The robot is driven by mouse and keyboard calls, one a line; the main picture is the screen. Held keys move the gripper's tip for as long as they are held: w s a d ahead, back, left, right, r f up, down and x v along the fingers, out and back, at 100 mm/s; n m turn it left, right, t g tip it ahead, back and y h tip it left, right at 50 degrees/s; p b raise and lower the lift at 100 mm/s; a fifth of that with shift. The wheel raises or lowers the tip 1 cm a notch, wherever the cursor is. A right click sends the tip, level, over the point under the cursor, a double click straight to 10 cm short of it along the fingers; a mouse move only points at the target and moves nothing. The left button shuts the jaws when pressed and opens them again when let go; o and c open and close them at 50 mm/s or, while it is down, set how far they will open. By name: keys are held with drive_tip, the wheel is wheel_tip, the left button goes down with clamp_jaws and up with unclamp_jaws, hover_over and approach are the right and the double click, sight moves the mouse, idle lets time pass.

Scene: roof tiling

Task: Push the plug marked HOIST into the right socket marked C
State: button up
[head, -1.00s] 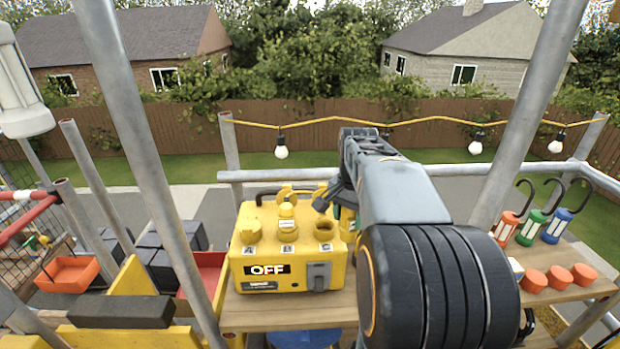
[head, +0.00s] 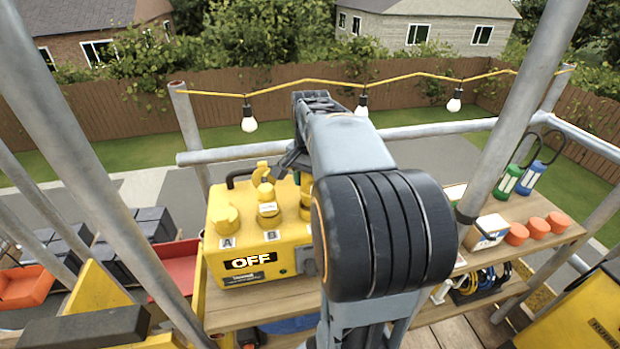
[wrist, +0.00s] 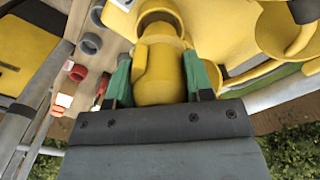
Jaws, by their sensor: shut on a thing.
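The yellow power box (head: 235,250) stands on a wooden shelf in the head view, with an OFF sign on its front. Labels A (head: 228,242) and B (head: 271,236) show; label C is hidden behind my arm. In the wrist view my gripper (wrist: 157,78) has its green fingers shut on a yellow plug (wrist: 158,72). The plug's far end lines up with a round yellow socket collar (wrist: 160,15) and overlaps it in the picture; I cannot tell how deep it sits. No HOIST marking is readable on it.
A scaffold pole (head: 505,130) rises right of my arm. Coiled cables (head: 480,280) lie below.

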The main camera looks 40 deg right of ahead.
drive_tip(key=shift+f+b, duration=0.65)
drive_tip(key=shift+f, duration=0.45)
drive_tip(key=shift+a+f, duration=0.1)
drive_tip(key=shift+f, duration=0.6)
idle(1.0)
drive_tip(key=o, duration=0.8)
drive_tip(key=shift+c, duration=0.2)
drive_tip(key=shift+r, duration=0.1)
wheel_tip(320, 180, up, 11)
drive_tip(key=p, duration=0.9)
drive_tip(key=shift+s, duration=0.1)
